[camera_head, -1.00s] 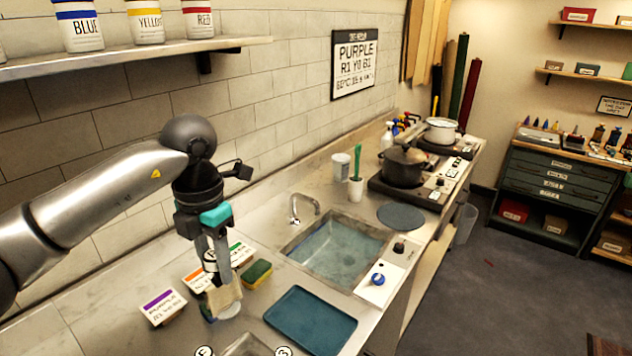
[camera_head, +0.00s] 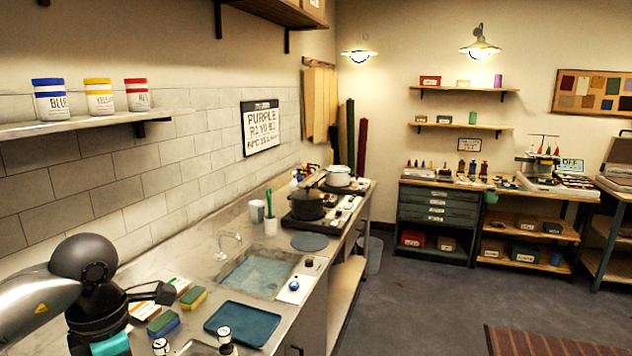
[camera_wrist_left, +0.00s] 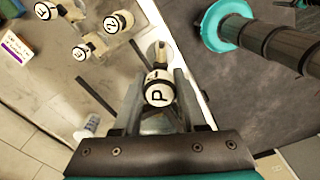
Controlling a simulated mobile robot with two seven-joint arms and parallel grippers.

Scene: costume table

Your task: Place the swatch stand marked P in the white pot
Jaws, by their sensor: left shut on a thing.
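The swatch stand marked P (camera_wrist_left: 158,92) shows its round white top in the left wrist view. My left gripper (camera_wrist_left: 160,78) is shut on it, one finger on each side. In the head view my left arm is at the lower left, and its fingers and the held stand are below the frame. The white pot (camera_head: 340,177) stands far along the counter, on the back hot plate. How full it is cannot be seen. My right gripper is in neither view.
Other round-topped stands (camera_wrist_left: 83,50) are at the upper left of the wrist view. Along the counter are a blue tray (camera_head: 243,323), the sink (camera_head: 258,276), a white cup with a green brush (camera_head: 271,226) and a dark lidded pot (camera_head: 306,205) before the white pot.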

